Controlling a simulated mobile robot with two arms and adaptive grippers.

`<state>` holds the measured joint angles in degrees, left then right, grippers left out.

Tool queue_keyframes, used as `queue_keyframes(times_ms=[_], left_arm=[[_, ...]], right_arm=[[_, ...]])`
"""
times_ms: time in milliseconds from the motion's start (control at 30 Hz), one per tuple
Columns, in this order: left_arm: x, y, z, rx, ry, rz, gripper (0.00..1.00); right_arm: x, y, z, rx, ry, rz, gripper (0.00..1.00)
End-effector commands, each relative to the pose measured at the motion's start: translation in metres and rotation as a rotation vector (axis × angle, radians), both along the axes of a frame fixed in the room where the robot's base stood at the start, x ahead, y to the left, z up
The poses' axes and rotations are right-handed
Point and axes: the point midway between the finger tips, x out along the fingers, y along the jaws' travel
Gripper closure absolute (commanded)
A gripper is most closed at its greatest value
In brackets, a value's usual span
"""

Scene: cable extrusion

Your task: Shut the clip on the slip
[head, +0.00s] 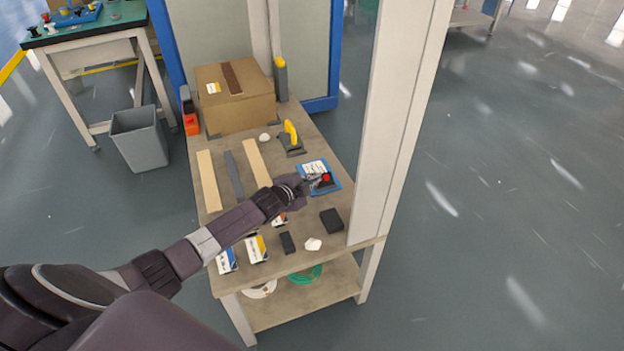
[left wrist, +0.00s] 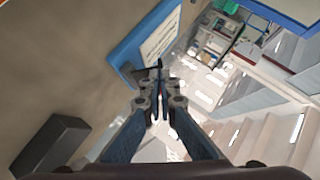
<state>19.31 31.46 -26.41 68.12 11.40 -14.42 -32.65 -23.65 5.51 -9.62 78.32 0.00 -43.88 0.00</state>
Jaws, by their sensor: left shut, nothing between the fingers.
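A blue board (head: 303,178) lies on the workbench near its right edge, with a white printed slip (head: 313,167) on it. A dark clip with a red part (head: 326,178) sits at the board's near end. My left gripper (head: 318,184) is shut and empty, right at the clip. In the left wrist view the shut fingertips (left wrist: 160,92) are in front of the clip's dark part (left wrist: 152,70), with the blue board (left wrist: 122,55) and the slip (left wrist: 162,38) beyond. The fingers partly hide the clip, so I cannot tell whether they touch it or how far it stands open. My right gripper is not in view.
A white post (head: 395,120) rises at the bench's right edge. A cardboard box (head: 235,105) and a yellow-handled tool (head: 291,138) stand behind. Flat strips (head: 233,174) lie to the left. A black block (head: 331,221) lies nearer me.

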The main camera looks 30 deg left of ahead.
Motion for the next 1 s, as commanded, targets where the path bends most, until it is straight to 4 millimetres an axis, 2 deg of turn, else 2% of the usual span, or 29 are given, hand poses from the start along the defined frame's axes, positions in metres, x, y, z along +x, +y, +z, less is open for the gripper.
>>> queue_keyframes(times_ms=[333, 1000], left_arm=[[0.009, 0.010, -0.002, 0.002, 0.000, 0.000, 1.00], [0.017, 0.018, -0.009, 0.000, -0.001, 0.000, 1.00]], right_arm=[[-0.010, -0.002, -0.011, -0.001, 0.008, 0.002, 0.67], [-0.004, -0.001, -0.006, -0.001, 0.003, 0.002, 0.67]])
